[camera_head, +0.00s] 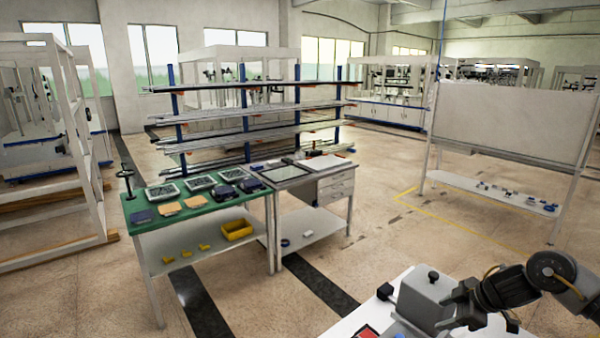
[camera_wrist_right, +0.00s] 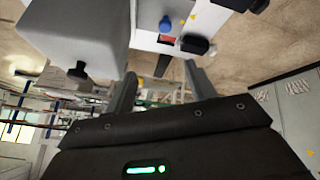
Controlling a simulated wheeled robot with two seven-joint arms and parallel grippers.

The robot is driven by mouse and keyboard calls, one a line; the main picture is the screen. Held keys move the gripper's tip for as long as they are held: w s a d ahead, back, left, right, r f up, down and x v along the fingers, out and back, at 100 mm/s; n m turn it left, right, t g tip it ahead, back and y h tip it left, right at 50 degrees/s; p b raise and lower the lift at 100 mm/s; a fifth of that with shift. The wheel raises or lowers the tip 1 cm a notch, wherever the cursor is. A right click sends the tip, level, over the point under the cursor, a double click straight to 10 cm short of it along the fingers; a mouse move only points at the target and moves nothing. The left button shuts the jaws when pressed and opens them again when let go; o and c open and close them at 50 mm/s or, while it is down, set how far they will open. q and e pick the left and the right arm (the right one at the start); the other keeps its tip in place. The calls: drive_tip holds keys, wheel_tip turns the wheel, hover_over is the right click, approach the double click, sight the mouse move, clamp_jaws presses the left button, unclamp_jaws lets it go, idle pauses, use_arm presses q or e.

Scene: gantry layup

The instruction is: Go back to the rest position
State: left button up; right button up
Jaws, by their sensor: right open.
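My right gripper (camera_head: 455,306) is at the lower right of the head view, beside a grey box with a black knob (camera_head: 425,297). In the right wrist view the two fingers of my right gripper (camera_wrist_right: 163,82) stand apart with nothing between them. The grey box (camera_wrist_right: 75,35) fills the upper left of that view, close to one finger; I cannot tell whether they touch. My left gripper is in neither view.
The box stands on a white surface (camera_head: 352,321) with a red item (camera_head: 367,331). A green-topped table (camera_head: 165,229) with trays, a grey drawer desk (camera_head: 335,190), a profile rack (camera_head: 250,123) and a white board (camera_head: 510,120) stand beyond. Open floor (camera_head: 400,235) lies between.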

drive_tip(key=s+a+f+t, duration=0.25)
drive_tip(key=a+f, duration=0.25)
drive_tip(key=a, duration=0.4)
drive_tip(key=s+a+f+t, duration=0.1)
drive_tip(key=s+a+f, duration=0.3)
drive_tip(key=a, duration=0.6)
drive_tip(key=s+d+f+m+g+h, duration=0.25)
drive_tip(key=s+m, duration=0.25)
drive_tip(key=s, duration=0.9)
drive_tip(key=s+d+f+m+g+h, duration=0.1)
drive_tip(key=s+f+m+g+h, duration=0.3)
drive_tip(key=s, duration=1.1)
wheel_tip(320, 180, down, 29)
drive_tip(key=m+y+b, duration=0.1)
drive_tip(key=y+b, duration=0.2)
use_arm(q)
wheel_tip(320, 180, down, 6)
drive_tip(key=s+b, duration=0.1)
drive_tip(key=b, duration=0.2)
use_arm(e)
drive_tip(key=s+d+f+g, duration=0.1)
drive_tip(key=s+d+f, duration=0.2)
drive_tip(key=s+f, duration=1.4)
drive_tip(key=shift+f+h, duration=0.25)
drive_tip(key=shift+h, duration=0.1)
